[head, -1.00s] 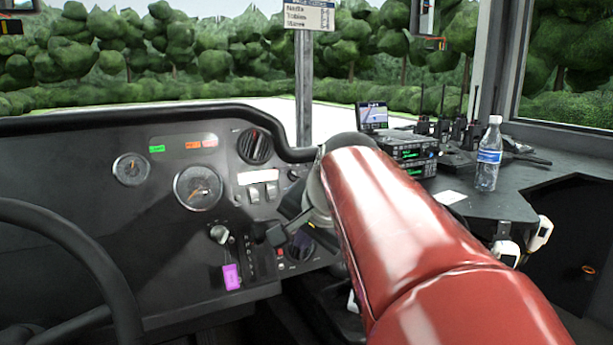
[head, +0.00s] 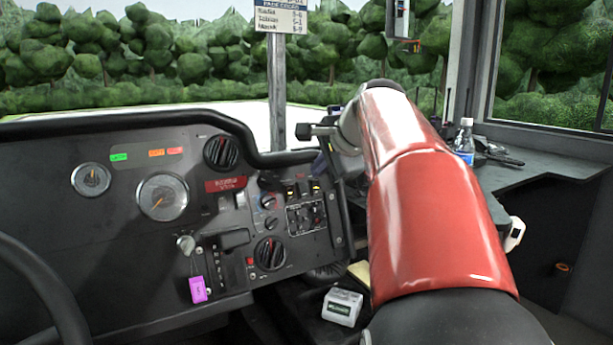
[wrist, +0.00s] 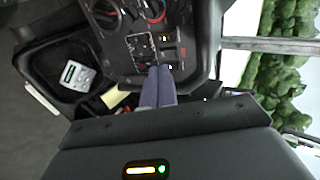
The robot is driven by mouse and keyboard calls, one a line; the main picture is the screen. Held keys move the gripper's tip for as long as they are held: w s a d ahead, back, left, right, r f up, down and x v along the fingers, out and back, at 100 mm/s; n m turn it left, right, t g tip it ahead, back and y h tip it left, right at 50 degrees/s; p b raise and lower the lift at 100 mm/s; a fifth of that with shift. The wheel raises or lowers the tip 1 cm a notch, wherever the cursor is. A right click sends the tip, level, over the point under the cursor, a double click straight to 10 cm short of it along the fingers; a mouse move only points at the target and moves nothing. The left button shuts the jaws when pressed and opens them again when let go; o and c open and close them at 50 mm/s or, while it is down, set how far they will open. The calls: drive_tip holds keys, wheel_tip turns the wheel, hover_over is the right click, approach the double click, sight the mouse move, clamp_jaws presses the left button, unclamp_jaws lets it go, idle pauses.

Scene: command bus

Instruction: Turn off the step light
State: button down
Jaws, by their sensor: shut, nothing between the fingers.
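The black switch panel (head: 305,212) is right of the gauges in the head view. Two rocker switches with lit yellow marks, a left one (head: 291,190) and a right one (head: 314,187), sit along its top. The panel also shows, turned sideways, in the wrist view. I cannot read which switch is the step light. My gripper (wrist: 160,69) is shut and empty, its two blue-grey fingers side by side. The fingertips are in front of the panel beside the lit switches and partly cover that area. I cannot tell whether they touch. In the head view the fingers are mostly hidden.
A round dial (head: 270,253) and a lever (head: 186,244) with a magenta tag (head: 198,289) are left of the panel. A black padded rim (head: 285,158) runs above it. A white box (head: 342,306) lies below. A water bottle (head: 464,140) stands on the right counter.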

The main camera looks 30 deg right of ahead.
approach(290, 187)
wheel_tip(290, 187, down, 3)
drive_tip(key=w, duration=0.2)
drive_tip(key=w+f, duration=0.1)
drive_tip(key=w, duration=0.1)
drive_tip(key=shift+a+p, duration=0.15)
drive_tip(key=shift+p, duration=0.2)
drive_tip(key=shift+w+f, duration=0.2)
drive_tip(key=shift+w, duration=0.2)
drive_tip(key=shift+w+r+p, duration=0.15)
drive_tip(key=shift+w+p, duration=0.3)
drive_tip(key=shift+p, duration=0.25)
drive_tip(key=shift+r+p, duration=0.65)
drive_tip(key=shift+r, duration=0.05)
